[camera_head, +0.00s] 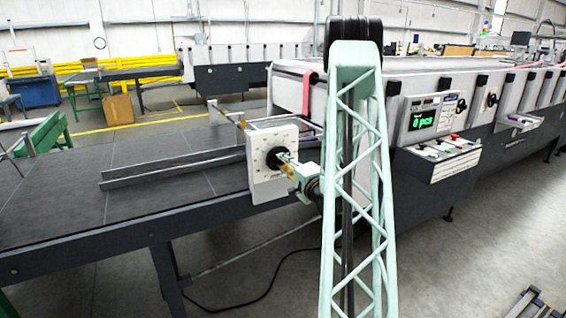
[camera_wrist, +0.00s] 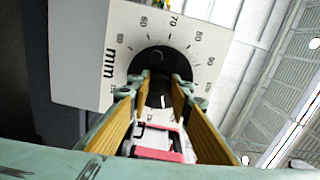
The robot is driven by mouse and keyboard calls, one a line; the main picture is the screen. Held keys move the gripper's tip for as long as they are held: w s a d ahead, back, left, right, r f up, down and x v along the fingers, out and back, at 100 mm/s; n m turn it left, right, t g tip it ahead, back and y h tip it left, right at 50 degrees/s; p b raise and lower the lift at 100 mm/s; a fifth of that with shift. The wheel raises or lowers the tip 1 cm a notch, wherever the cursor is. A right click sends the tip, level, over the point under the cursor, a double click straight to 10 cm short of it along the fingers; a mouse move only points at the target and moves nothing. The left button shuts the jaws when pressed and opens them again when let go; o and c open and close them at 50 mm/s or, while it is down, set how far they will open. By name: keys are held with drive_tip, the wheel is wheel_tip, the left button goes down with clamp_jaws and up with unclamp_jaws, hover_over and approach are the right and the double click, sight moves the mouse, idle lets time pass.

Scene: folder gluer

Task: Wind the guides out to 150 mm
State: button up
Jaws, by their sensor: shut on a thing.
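A white dial box (camera_head: 261,187) stands at the front edge of the dark feed table, at the end of the machine. Its round black knob (camera_head: 272,157) faces my gripper (camera_head: 286,165). In the wrist view the dial face (camera_wrist: 88,28) carries "mm" and numbers around the black knob (camera_wrist: 152,61). No pointer reading is clear. My gripper (camera_wrist: 160,84) has its two yellow-padded fingers closed in at the knob, one on each side of its dark grip; the fingers partly hide the lower knob. The guides (camera_head: 172,172) are long grey rails lying along the table behind the box.
The machine body (camera_head: 300,92) runs off to the right, with a green "0 pcs" display (camera_head: 423,120) and a button panel (camera_head: 447,150). The feed table (camera_head: 80,205) is bare at the left. A black cable (camera_head: 262,295) lies on the floor beneath it.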

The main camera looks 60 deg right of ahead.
drive_tip(key=m+p, duration=0.6)
drive_tip(key=m, duration=1)
idle(0.3)
idle(0.4)
drive_tip(key=o, duration=0.8)
drive_tip(key=shift+o, duration=0.4)
drive_tip(key=v, duration=1.2)
